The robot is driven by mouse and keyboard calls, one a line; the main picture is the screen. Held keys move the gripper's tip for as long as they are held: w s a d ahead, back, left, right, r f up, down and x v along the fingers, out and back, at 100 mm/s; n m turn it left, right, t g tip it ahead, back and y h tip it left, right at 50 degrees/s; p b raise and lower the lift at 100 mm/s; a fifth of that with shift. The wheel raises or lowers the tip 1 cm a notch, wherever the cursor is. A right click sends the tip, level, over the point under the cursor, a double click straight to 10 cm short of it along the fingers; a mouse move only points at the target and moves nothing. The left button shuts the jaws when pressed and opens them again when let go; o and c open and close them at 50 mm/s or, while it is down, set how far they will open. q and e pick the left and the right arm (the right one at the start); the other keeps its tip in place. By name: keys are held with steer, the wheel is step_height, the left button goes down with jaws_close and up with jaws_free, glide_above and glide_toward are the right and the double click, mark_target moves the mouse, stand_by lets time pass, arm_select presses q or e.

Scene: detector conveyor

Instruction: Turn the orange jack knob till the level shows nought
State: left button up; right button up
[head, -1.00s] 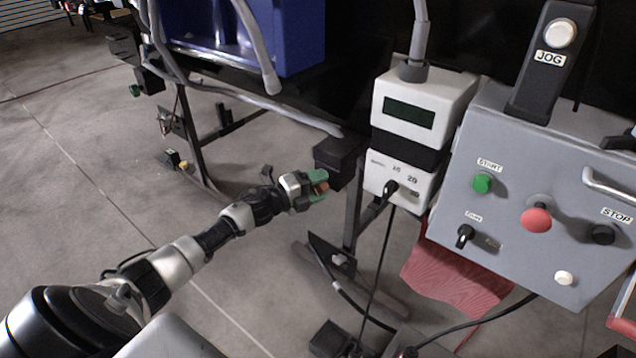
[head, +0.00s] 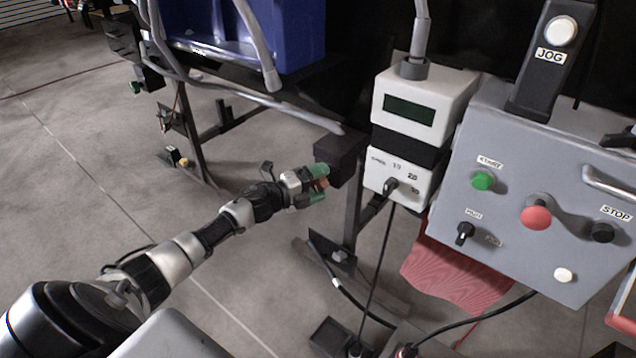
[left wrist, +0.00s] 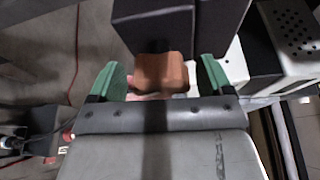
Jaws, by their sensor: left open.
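The orange jack knob (left wrist: 160,74) shows in the left wrist view, under a black block (left wrist: 155,28). My left gripper (left wrist: 158,82) is open, with one green finger on each side of the knob; I cannot tell whether either finger touches it. In the head view my left gripper (head: 318,186) is at the black block (head: 340,157) beside the leg of the stand, and a little of the knob (head: 321,184) shows between the fingers. The display box (head: 409,110) has a dark green screen with no readable figures. My right gripper is not in view.
A white switch box (head: 398,180) with a black selector is right of the gripper. A grey control panel (head: 520,255) with green and red buttons stands farther right. A grey pipe (head: 300,118) runs above my arm. Cables hang below the switch box. Open floor lies left.

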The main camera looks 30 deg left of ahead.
arm_select(q)
steer(key=shift+s+a, duration=0.15)
steer(key=shift+s, duration=0.15)
steer(key=p+v, duration=0.1)
steer(key=v, duration=0.9)
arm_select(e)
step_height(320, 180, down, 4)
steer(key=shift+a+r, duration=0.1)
